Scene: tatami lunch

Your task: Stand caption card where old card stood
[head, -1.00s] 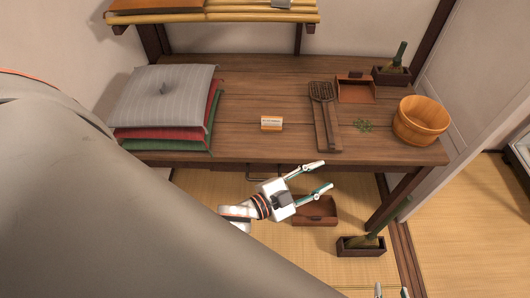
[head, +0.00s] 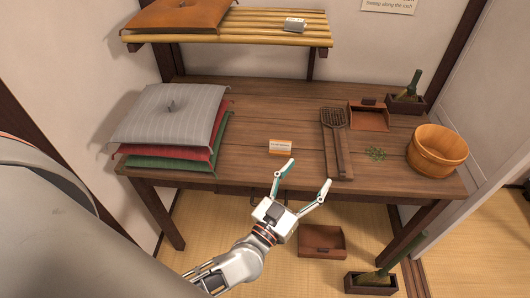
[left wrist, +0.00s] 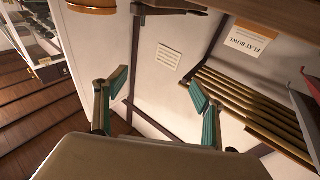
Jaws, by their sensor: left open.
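A small white caption card (head: 281,147) with an orange band stands on the brown table (head: 250,168), near its front edge. In the left wrist view a card (left wrist: 250,38) with an orange band, reading "FLAT BOWL", appears to be this one. My left gripper (head: 309,172) is open and empty near the table's front edge, just right of and in front of the card. Its spread fingers also show in the left wrist view (left wrist: 160,85). My right gripper is out of view.
Stacked cushions (head: 172,122) sit at the table's left. A grater-like tool (head: 337,140), a brown tray (head: 369,118), green bits (head: 375,153) and a wooden tub (head: 437,149) are to the right. The bamboo shelf (head: 235,36) overhangs the back. An open box (head: 322,240) is on the floor.

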